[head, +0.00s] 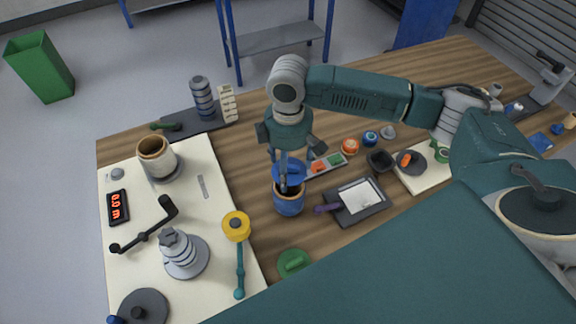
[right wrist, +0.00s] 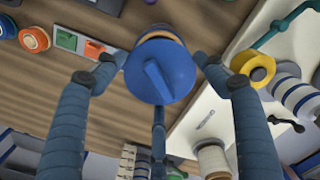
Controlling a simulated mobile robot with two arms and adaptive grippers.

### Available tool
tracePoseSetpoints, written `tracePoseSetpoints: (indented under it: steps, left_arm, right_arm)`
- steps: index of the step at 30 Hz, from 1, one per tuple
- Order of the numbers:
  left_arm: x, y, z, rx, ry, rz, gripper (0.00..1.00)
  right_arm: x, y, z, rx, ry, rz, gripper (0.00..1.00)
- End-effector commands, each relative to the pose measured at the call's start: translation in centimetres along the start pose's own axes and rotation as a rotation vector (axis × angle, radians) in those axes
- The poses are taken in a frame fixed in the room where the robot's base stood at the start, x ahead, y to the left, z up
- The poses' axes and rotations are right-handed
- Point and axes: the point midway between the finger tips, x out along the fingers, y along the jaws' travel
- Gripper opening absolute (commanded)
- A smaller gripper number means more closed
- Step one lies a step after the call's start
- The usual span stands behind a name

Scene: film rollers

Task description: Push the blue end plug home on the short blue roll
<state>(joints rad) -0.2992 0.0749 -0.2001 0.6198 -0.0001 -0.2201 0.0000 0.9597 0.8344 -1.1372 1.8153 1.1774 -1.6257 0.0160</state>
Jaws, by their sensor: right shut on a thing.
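The short blue roll (head: 289,205) stands upright on the wooden table, with a brownish rim at its top. The blue end plug (head: 289,172) is a disc with a raised fin, above the roll's mouth. My right gripper (head: 290,160) is over it, pointing down and shut on the plug. In the right wrist view the plug (right wrist: 160,72) shows face-on between the fingers of the gripper (right wrist: 157,75), covering much of the roll (right wrist: 158,34). The fingers partly hide the plug in the head view; I cannot tell how deep it sits. My left gripper is out of view.
A cream board (head: 222,168) lies to the left, bearing a yellow-headed tool (head: 236,226), a crank and a stepped spindle. A dark tray (head: 374,208) and a strip with orange and green pieces (head: 338,160) lie to the right. A green disc (head: 293,263) lies in front.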

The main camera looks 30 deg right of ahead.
Motion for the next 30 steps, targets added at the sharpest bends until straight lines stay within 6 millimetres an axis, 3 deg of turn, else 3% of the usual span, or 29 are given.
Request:
tracePoseSetpoints:
  steps: [1, 11, 21, 30]
  left_arm:
    - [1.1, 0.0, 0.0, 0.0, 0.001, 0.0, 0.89]
    - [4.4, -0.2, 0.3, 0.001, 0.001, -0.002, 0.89]
    - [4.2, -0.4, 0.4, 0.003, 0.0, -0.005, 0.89]
    - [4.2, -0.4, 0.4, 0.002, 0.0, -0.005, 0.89]
  right_arm:
    - [1.0, 0.0, 0.0, 0.0, 0.0, 0.001, 0.47]
    - [3.7, 0.1, 0.0, -0.001, -0.001, 0.002, 0.47]
    - [5.5, 0.0, 0.0, 0.0, 0.0, 0.001, 0.47]
    - [5.5, 0.0, 0.0, -0.001, 0.0, 0.001, 0.47]
